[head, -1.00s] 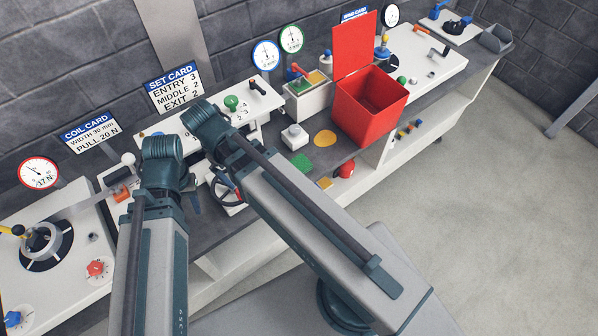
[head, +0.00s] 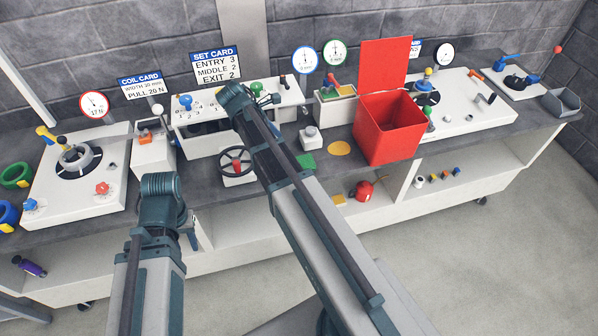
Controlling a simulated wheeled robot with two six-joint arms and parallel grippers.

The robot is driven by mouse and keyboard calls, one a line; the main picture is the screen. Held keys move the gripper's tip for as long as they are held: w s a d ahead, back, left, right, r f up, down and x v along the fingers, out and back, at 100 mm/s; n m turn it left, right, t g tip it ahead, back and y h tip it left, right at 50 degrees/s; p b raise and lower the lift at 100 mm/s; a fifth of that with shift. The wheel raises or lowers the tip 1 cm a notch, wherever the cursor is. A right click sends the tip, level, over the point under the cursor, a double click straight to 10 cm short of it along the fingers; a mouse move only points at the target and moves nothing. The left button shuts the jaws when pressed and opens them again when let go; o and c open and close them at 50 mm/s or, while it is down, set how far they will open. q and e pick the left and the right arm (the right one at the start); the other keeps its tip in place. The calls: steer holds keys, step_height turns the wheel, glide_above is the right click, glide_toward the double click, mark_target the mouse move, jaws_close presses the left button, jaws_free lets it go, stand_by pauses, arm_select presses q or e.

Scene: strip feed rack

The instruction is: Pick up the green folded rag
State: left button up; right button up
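The green folded rag (head: 307,162) appears as a small flat green patch on the dark bench top, just right of my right arm and below the white block with a grey knob. My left gripper (head: 191,234) shows only as a small dark part beside my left arm, low in front of the bench. It is well left of the rag and apart from it. Its fingers are mostly hidden, so its opening cannot be seen. My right arm reaches up across the bench left of the rag; its gripper is hidden.
A red open bin (head: 392,140) with a raised lid stands right of the rag. A yellow round patch (head: 339,148) lies between them. A black handwheel (head: 235,161) and a white box with levers (head: 195,130) stand to the left. A red round object (head: 364,190) sits on the shelf below.

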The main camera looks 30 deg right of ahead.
steer(key=f, duration=0.1)
steer(key=b, duration=0.7)
glide_toward(301, 162)
steer(key=x, duration=0.3)
steer(key=shift+s+a+f, duration=0.15)
steer(key=shift+s, duration=0.15)
steer(key=shift+f+b, duration=0.2)
steer(key=shift+b, duration=0.1)
steer(key=b+x, duration=0.4)
steer(key=x, duration=0.1)
steer(key=shift+w+d+f+b, duration=0.1)
steer(key=shift+w+d+b, duration=0.1)
steer(key=shift+d+b, duration=0.1)
steer(key=c, duration=1.2)
steer(key=shift+c, duration=0.2)
